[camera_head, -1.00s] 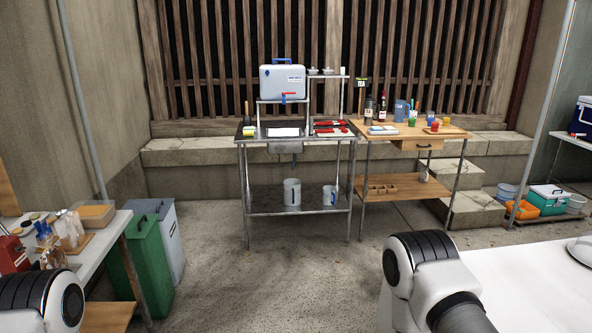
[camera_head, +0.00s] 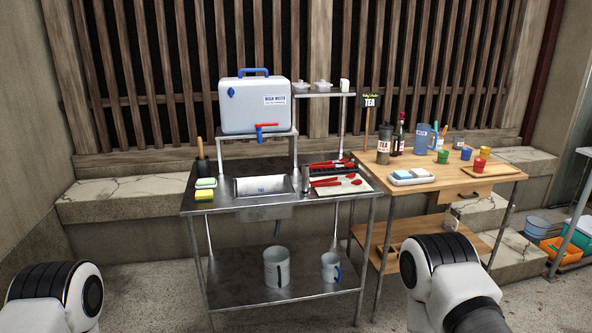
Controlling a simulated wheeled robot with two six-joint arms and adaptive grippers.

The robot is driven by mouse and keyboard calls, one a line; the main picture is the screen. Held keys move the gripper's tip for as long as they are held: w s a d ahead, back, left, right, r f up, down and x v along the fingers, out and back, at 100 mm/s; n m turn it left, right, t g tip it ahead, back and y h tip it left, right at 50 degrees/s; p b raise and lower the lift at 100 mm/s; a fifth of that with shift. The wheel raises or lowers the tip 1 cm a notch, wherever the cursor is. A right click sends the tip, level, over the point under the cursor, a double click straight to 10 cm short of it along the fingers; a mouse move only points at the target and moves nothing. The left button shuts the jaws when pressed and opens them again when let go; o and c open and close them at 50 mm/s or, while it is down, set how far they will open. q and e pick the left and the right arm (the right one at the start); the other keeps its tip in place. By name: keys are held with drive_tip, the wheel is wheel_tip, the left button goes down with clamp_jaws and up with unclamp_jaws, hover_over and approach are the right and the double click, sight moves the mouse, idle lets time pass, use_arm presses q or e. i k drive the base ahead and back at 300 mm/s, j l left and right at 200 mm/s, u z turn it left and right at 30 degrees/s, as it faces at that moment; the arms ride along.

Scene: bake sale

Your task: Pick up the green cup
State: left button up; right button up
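A small green cup (camera_head: 442,156) stands on the wooden table (camera_head: 452,183) at the right, behind a red cup (camera_head: 479,165) and beside a blue cup (camera_head: 466,153). A yellow cup (camera_head: 484,152) stands to its right. A blue pitcher (camera_head: 423,139) stands behind it to the left. Parts of both my arms show at the bottom left and bottom right corners. Neither gripper is in view.
A steel sink table (camera_head: 225,204) with a water container (camera_head: 254,105) stands left of the wooden table. Tongs, sponges and a tray lie on these tops. Stone steps (camera_head: 513,255) and bins are at the right.

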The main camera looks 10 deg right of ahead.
sight(443, 154)
drive_tip(key=i+z, duration=0.45)
drive_tip(key=i+j+z, duration=0.1)
drive_tip(key=i+z, duration=0.35)
drive_tip(key=i, duration=0.2)
drive_tip(key=i+j+z, duration=0.3)
drive_tip(key=i+z, duration=0.15)
drive_tip(key=i, duration=0.1)
